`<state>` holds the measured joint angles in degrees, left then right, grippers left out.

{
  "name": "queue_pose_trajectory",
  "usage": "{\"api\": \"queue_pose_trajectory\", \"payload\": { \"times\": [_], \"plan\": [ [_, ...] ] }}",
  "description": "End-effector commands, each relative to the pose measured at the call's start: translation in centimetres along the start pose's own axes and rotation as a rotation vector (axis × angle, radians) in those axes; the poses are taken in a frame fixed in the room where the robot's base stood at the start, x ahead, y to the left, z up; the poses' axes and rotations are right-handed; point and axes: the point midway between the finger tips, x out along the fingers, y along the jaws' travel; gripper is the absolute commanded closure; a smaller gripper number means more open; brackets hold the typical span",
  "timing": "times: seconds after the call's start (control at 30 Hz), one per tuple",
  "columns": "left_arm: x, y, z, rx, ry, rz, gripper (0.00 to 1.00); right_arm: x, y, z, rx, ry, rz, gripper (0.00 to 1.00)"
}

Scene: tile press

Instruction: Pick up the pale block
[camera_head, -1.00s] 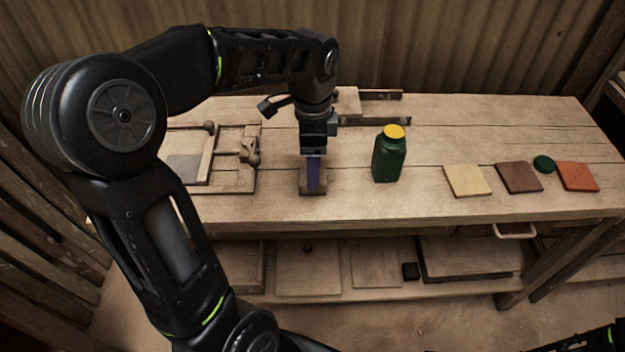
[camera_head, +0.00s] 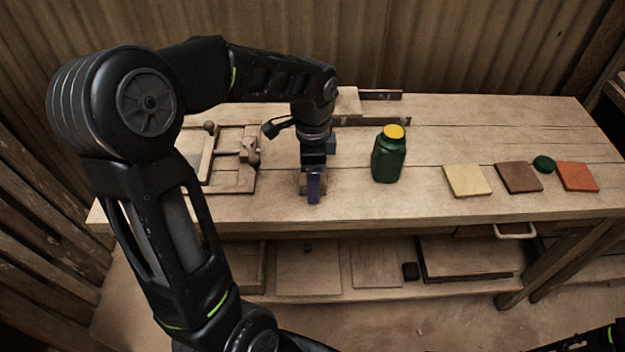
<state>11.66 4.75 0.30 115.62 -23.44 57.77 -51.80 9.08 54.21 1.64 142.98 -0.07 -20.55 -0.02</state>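My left gripper (camera_head: 313,190) points straight down over the front left part of the workbench. My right gripper is out of view; only a dark bit of arm shows at the lower right corner.
A green bottle with a yellow cap (camera_head: 389,155) stands right of the gripper. Yellow (camera_head: 467,180), brown (camera_head: 519,178) and orange (camera_head: 577,177) tiles and a green disc (camera_head: 544,164) lie farther right. A wooden frame (camera_head: 232,180) is at left. The bench (camera_head: 420,207) is clear between bottle and tiles.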

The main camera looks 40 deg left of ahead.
Motion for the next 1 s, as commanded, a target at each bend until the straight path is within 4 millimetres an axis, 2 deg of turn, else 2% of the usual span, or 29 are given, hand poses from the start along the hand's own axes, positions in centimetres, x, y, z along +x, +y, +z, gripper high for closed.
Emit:
{"api": "queue_pose_trajectory", "payload": {
  "times": [0.27, 1.0],
  "plan": [
    [-0.03, 0.0, 0.0, 0.0, 0.0, 0.0, 0.27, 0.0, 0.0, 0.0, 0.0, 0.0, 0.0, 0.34],
    [-0.02, 0.01, 0.0, 0.0, 0.0, 0.0, 0.88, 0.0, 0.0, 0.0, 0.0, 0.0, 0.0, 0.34]
  ]
}}
